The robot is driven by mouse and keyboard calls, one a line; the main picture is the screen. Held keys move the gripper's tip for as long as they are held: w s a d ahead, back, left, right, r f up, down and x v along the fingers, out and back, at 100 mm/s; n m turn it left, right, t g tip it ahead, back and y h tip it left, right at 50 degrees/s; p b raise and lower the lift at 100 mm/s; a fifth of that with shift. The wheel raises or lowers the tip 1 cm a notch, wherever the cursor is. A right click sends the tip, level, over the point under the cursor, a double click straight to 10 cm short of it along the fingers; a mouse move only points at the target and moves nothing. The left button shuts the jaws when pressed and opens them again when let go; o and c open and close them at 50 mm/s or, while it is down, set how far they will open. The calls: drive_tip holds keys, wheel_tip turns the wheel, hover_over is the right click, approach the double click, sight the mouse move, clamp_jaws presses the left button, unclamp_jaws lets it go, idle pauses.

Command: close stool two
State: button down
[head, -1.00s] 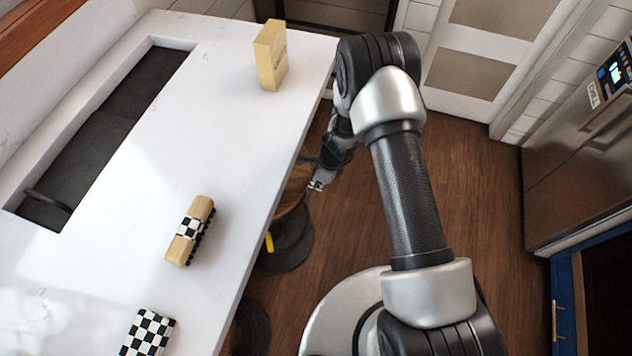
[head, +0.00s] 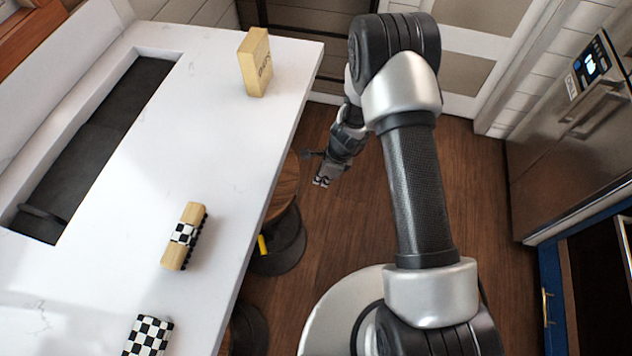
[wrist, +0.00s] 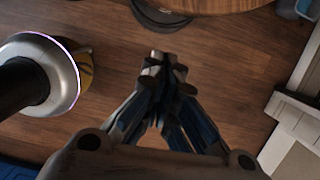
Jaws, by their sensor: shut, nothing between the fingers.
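A stool with a round brown wooden seat (head: 286,184) and a dark round base (head: 284,258) stands at the right edge of the white island, its seat partly hidden under the counter. A second dark round stool part (head: 248,328) shows nearer, mostly hidden by the counter. I cannot tell which one is stool two. My gripper (head: 321,181) is shut and empty, just right of the wooden seat and apart from it in the picture. In the wrist view my gripper (wrist: 165,65) points toward the floor, with a wooden seat edge (wrist: 205,5) at the top.
The white island (head: 235,160) carries a yellow box (head: 255,63), a wooden piece with a checkered band (head: 184,237) and a checkered block (head: 148,336). A steel refrigerator (head: 575,130) stands at the right. Wooden floor (head: 345,225) is clear right of the stool.

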drive_tip(key=w+d+r+n+y+b, duration=0.1)
drive_tip(key=w+d+r+n+y, duration=0.2)
drive_tip(key=w, duration=0.4)
drive_tip(key=a+f+h+b, duration=0.1)
drive_tip(key=a+f+b, duration=0.2)
drive_tip(key=a+f, duration=0.3)
drive_tip(key=shift+a+f+g+b, duration=0.2)
drive_tip(key=shift+f+g+b, duration=0.2)
drive_tip(key=shift+f, duration=0.85)
